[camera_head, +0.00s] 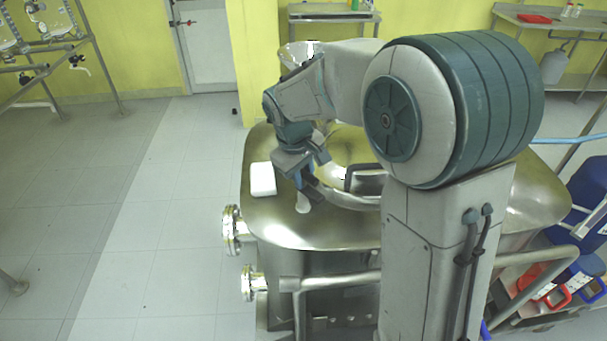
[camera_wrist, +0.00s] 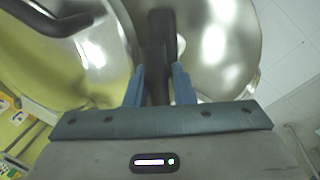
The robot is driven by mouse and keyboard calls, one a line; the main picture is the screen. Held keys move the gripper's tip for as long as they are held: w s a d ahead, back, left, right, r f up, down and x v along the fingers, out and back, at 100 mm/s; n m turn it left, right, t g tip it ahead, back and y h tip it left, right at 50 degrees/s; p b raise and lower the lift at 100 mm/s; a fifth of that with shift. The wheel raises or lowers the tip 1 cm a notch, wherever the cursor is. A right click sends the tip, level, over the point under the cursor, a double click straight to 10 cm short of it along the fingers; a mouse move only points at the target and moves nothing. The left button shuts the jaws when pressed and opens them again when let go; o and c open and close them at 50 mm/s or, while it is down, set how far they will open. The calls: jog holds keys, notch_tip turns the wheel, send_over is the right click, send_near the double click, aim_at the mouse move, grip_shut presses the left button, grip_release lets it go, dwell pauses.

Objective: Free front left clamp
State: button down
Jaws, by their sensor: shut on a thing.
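The clamp is a dark handle-like piece (camera_wrist: 158,62) in the middle of the wrist view, at the rim of the round opening of a steel vessel. The two blue fingers of my gripper (camera_wrist: 157,88) stand on either side of it and are shut on it. In the head view my gripper (camera_head: 305,182) points down at the left front of the vessel's opening, and the arm hides part of the rim. Whether the clamp is fastened or loose cannot be told.
The steel vessel top (camera_head: 345,228) surrounds the opening, with a white block (camera_head: 262,179) left of my gripper. Another dark handle (camera_wrist: 50,20) shows at upper left in the wrist view. A pipe rail (camera_head: 335,281) runs along the front. Floor at the left is clear.

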jog(key=c, duration=1.3)
grip_release()
jog(key=r, duration=0.4)
jog(key=s+a+r, duration=0.1)
jog(key=r, duration=0.4)
jog(key=a+r, duration=0.1)
jog(key=r, duration=0.3)
jog(key=shift+s+a+r+p, duration=0.15)
jog(key=shift+s+r+p, duration=0.1)
jog(key=shift+s+p, duration=0.15)
